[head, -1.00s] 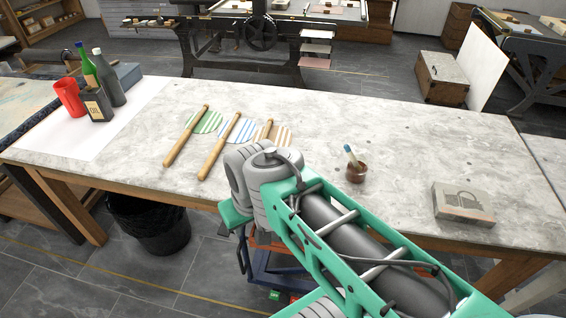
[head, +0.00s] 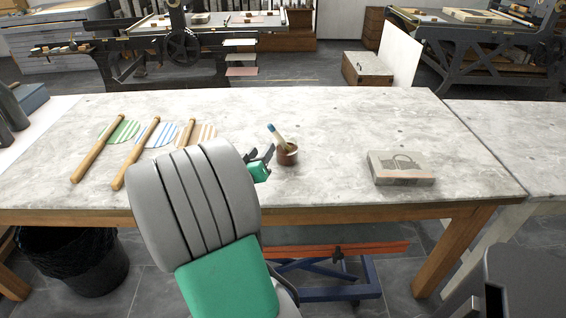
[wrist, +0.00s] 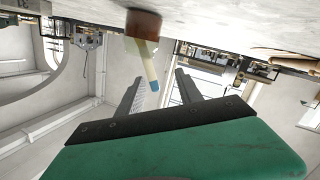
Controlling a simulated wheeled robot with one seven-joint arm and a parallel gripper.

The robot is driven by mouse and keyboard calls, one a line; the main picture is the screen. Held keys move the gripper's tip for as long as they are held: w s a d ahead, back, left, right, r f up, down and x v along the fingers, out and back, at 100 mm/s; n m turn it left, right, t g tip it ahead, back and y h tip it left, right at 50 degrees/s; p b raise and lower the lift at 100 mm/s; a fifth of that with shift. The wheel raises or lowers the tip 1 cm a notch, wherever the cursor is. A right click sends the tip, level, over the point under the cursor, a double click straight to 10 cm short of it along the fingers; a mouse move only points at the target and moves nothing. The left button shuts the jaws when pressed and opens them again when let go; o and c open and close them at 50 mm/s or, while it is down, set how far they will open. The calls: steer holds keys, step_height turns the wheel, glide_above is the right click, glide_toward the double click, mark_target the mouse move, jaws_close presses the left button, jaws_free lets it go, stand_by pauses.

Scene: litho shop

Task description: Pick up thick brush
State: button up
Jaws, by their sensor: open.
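The thick brush (head: 275,134) stands tilted in a small brown pot (head: 287,155) on the stone-topped table. Its upper end is blue and its shaft pale. My gripper (head: 264,157) is just left of the pot, partly hidden behind my arm. In the wrist view, which looks upside down, the pot (wrist: 143,24) is at the top and the brush (wrist: 150,66) points down from it. The open, empty fingers (wrist: 160,88) lie on either side of the line of the brush's blue end, apart from it. The brush's lower end is hidden in the pot.
A black bin (head: 75,262) is below. The table's middle back is clear.

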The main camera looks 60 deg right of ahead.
mark_target(275, 136)
steer(key=shift+n+h, duration=0.3)
steer(key=shift+h, duration=0.4)
steer(key=d, duration=0.3)
steer(key=d+p, duration=0.1)
steer(key=d, duration=0.5)
steer(key=shift+s+d+r+p, duration=0.1)
steer(key=shift+d+r+p, duration=0.05)
steer(key=shift+r+p, duration=0.2)
steer(key=shift+c, duration=0.5)
jaws_close()
